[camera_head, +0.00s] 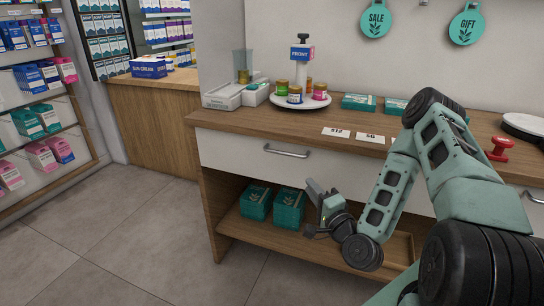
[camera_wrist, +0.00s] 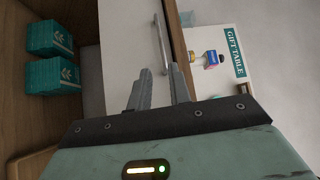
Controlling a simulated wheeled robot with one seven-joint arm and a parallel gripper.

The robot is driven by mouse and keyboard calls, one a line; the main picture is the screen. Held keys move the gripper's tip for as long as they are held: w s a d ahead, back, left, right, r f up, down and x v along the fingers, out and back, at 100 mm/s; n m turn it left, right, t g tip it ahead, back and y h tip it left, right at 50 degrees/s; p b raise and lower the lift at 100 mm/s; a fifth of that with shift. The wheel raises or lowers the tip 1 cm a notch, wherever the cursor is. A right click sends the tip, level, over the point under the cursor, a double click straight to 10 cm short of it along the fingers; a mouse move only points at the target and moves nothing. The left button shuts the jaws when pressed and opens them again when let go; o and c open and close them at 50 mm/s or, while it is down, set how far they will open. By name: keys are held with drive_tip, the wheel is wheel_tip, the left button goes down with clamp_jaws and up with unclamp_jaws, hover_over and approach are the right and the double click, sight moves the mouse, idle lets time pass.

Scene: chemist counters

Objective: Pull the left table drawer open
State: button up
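The left table drawer has a white front (camera_head: 232,151) under the wooden counter top and looks shut. Its metal bar handle (camera_head: 287,151) is in the middle of the front. My gripper (camera_head: 315,190) is below and to the right of the handle in the head view, in front of the open shelf. In the wrist view my gripper (camera_wrist: 160,70) has its two fingers apart with nothing held. There the handle (camera_wrist: 160,42) lies ahead, lined up with the gap between the fingertips. I cannot tell the exact distance from fingertips to handle.
Teal boxes (camera_head: 257,203) stand on the shelf (camera_head: 262,232) below the drawer. The counter top (camera_head: 230,119) holds a round white stand (camera_head: 300,102) with jars, price cards (camera_head: 352,135) and a red stamp (camera_head: 500,150). The floor (camera_head: 120,240) at the left is clear.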

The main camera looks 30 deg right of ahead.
sight(285, 154)
drive_tip(key=w, duration=0.5)
drive_tip(key=w+d+r, duration=0.1)
drive_tip(key=w, duration=0.5)
drive_tip(key=w+d+r, duration=0.1)
drive_tip(key=w, duration=0.5)
drive_tip(key=shift+r+p, duration=0.2)
drive_tip(key=shift+p, duration=0.1)
clamp_jaws()
